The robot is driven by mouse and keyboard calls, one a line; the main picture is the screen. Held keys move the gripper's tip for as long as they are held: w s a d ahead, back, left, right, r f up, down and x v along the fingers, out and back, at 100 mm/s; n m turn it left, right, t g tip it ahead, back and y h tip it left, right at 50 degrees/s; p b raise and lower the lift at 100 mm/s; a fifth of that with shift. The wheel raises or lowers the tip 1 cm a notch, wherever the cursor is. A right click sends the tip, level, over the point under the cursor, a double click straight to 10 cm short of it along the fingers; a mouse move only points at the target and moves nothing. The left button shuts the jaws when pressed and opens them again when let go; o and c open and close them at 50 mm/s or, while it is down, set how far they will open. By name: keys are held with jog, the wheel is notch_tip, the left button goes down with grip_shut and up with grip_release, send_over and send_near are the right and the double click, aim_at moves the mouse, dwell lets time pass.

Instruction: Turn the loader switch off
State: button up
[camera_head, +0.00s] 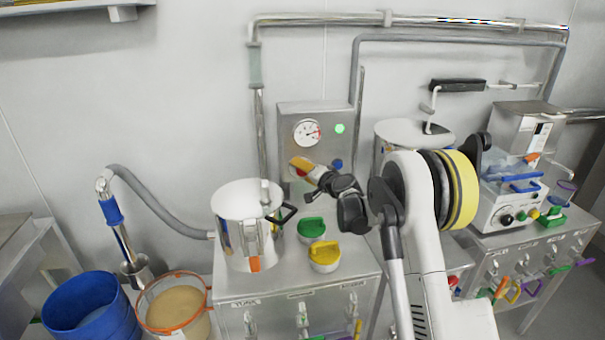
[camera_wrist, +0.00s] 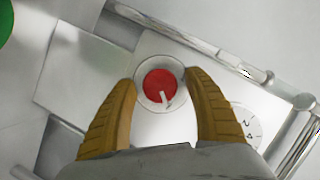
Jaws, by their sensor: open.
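A round red switch knob (camera_wrist: 160,86) with a pale pointer sits in a light ring on a metal face in the wrist view. I take it for the loader switch, though no label is legible. My gripper (camera_wrist: 163,92) is open, with one yellow-brown finger on each side of the knob; I cannot tell whether they touch it. In the head view my gripper (camera_head: 301,164) is at the front of a grey control box (camera_head: 290,118) on the wall. The red knob is hidden there behind the gripper.
The box carries a gauge (camera_head: 307,132), a lit green lamp (camera_head: 340,128) and a blue knob (camera_head: 337,164). A steel vessel (camera_head: 240,205) and green (camera_head: 311,227) and yellow-lidded (camera_head: 324,252) containers stand on the cabinet below. Pipes (camera_head: 258,120) run beside the box.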

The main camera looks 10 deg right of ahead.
jog(key=shift+c, duration=0.6)
jog(key=c, duration=1.1)
jog(key=shift+n, duration=0.3)
jog(key=n+h+p, duration=0.1)
jog(key=n, duration=0.1)
jog(key=shift+a+r+n+g+h, duration=0.1)
jog(key=shift+n+g+h, duration=0.3)
jog(key=n+h+p, duration=0.1)
jog(key=n+h, duration=0.1)
jog(key=n, duration=0.1)
jog(key=n+h, duration=0.2)
jog(key=n, duration=0.1)
jog(key=shift+n+h, duration=0.3)
jog(key=shift+n+h+b, duration=0.4)
jog(key=shift+n+h, duration=0.4)
jog(key=shift+n, duration=0.3)
